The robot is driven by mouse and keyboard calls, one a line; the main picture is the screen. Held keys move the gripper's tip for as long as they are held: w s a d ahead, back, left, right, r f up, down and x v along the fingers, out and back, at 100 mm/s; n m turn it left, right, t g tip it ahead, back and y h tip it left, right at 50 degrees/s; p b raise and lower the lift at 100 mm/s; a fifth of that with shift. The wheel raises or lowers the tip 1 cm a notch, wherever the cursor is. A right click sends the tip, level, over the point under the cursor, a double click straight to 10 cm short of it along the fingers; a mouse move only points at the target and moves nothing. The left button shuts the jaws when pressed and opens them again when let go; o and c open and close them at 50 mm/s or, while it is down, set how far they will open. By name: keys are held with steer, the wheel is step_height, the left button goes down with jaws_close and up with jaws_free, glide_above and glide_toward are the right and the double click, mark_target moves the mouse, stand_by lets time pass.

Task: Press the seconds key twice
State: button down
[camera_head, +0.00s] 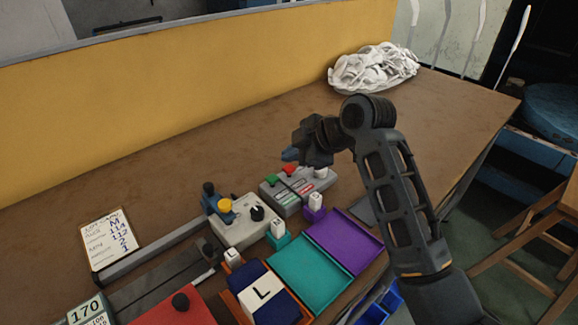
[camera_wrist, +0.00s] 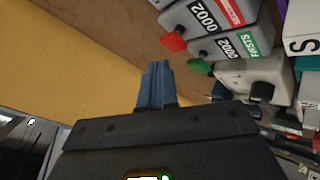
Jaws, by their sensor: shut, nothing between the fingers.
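A grey two-part counter (camera_head: 285,204) stands on the bench. It has a red key (camera_head: 289,169) and a green key (camera_head: 272,180). In the wrist view the red key (camera_wrist: 173,42) belongs to the part with the red label, partly cut off, which seems to read SECONDS (camera_wrist: 232,11); its display shows 0002. The green key (camera_wrist: 200,66) is on the part with the green label, whose display also seems to read 0002. My gripper (camera_head: 289,154) is shut and empty, its blue fingertips (camera_wrist: 157,68) above and apart from the red key.
Purple (camera_head: 345,241), teal (camera_head: 308,272) and orange-edged trays lie in front. A white sock heap (camera_head: 372,68) lies at the back. The bench behind the counter is clear.

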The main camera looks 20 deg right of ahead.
mark_target(292, 170)
steer(key=shift+r+p, duration=1.9)
steer(key=shift+r, duration=0.6)
steer(key=shift+f, duration=0.1)
